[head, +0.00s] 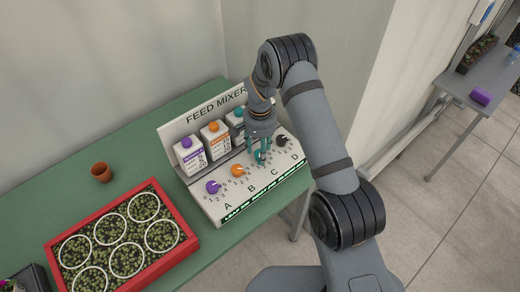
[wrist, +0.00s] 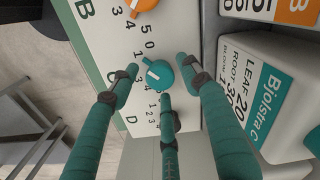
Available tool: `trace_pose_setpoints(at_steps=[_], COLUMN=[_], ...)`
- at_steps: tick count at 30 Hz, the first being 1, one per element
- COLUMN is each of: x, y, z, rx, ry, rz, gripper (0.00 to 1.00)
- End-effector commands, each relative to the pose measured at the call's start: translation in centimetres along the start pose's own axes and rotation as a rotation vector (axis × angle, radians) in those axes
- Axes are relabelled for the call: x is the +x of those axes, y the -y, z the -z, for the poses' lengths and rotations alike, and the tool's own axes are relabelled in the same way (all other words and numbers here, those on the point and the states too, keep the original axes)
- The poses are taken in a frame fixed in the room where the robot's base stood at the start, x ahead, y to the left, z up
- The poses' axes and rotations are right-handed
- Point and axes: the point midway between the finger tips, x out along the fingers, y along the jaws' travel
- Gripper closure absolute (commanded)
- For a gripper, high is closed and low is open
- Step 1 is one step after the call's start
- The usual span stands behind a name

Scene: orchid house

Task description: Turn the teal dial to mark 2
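The teal dial (wrist: 159,73) sits on the sloped white panel of the feed mixer (head: 228,209), at position C. In the wrist view it has a white pointer mark on its upper left side; which number this meets is hard to tell. In the head view the teal dial is largely hidden by my fingers. My gripper (wrist: 160,76) has teal-wrapped fingers and is open. Its fingertips are spread around the dial on the left, right and lower sides. Gaps show at the left and right; contact at the lower finger cannot be told.
An orange dial (head: 238,171) and a purple dial (head: 213,187) lie left of it, a black dial (head: 282,141) right. Cartons (head: 216,141) stand behind. A red seedling tray (head: 190,242) and small brown pot (head: 101,172) are on the green table (head: 135,143).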

Motion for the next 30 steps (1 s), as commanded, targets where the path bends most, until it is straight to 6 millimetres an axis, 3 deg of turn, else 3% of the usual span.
trace_pose_setpoints(at_steps=[20,30], x=[-0.04,0.1], y=[0.01,0.02], z=[0.0,0.05], rx=[0.0,-0.051], ry=[0.0,-0.001], rz=[0.0,0.001], gripper=[0.94,0.96])
